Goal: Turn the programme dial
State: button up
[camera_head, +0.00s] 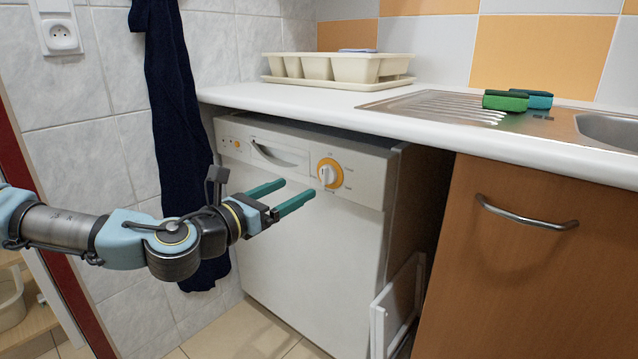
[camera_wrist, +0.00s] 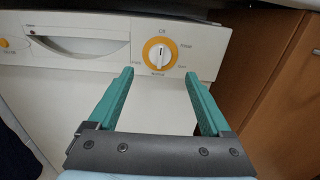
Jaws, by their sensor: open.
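The programme dial (camera_head: 328,174) is a white knob on an orange disc at the right of the white dishwasher's control panel (camera_head: 280,158). In the wrist view the dial (camera_wrist: 160,54) sits above and between the two fingers, its white grip bar roughly upright. My gripper (camera_head: 288,192) has two green fingers, spread apart and empty, in front of the panel and a little below the dial. In the wrist view my gripper (camera_wrist: 158,74) points toward the panel, with the fingertips just below the dial. No contact with the dial shows.
A white worktop (camera_head: 300,98) overhangs the dishwasher, with a cream dish rack (camera_head: 340,68) on it. Green sponges (camera_head: 506,100) lie by the sink (camera_head: 610,130). A dark cloth (camera_head: 178,110) hangs behind my arm. A wooden cabinet (camera_head: 520,270) with a metal handle stands at right.

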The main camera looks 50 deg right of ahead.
aim_at(323, 175)
jog(key=d, duration=0.9)
jog(key=shift+s+d+b, duration=0.15)
jog(key=shift+s+b, duration=0.15)
grip_shut()
